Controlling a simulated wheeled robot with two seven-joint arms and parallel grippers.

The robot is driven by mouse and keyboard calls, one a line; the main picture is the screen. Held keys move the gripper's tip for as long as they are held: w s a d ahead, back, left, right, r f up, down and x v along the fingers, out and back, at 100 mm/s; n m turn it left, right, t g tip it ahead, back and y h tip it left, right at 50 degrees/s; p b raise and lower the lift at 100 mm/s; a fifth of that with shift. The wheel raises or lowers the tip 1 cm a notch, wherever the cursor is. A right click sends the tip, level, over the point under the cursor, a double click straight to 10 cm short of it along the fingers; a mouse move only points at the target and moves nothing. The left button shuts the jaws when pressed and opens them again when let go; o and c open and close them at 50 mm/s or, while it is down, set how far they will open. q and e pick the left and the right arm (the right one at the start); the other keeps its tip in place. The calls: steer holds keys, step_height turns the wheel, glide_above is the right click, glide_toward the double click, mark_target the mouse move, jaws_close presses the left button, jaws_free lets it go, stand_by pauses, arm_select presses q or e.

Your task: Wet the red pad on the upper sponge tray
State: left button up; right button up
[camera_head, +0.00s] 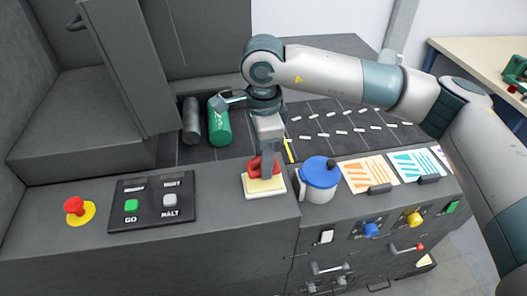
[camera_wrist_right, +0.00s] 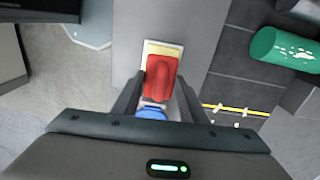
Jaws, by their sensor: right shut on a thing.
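The red pad (camera_head: 256,168) is between the fingers of my right gripper (camera_head: 266,172), which points down and is shut on it. The pad is right over the yellow sponge in the white sponge tray (camera_head: 278,193), on the front ledge. I cannot tell whether it presses on the sponge or hangs just above. In the right wrist view the red pad (camera_wrist_right: 161,76) covers most of the sponge, and the tray (camera_wrist_right: 176,47) shows around its far end. My left gripper is not in view.
A white pot with a blue lid (camera_head: 320,175) stands close to the right of the tray. Left are a button panel (camera_head: 152,202) and a red stop button (camera_head: 75,206). A green cylinder (camera_head: 219,127) and a grey one (camera_head: 191,121) lie behind. Printed cards (camera_head: 367,172) lie right.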

steer(key=shift+f, duration=1.25)
steer(key=shift+f+b, duration=0.5)
steer(key=shift+b, duration=0.3)
stand_by(0.4)
steer(key=shift+s+f+b, duration=0.1)
steer(key=shift+f+b, duration=0.1)
steer(key=shift+b, duration=0.5)
stand_by(3.0)
steer(key=shift+r, duration=0.1)
steer(key=shift+r+p, duration=0.45)
steer(key=shift+r, duration=3.1)
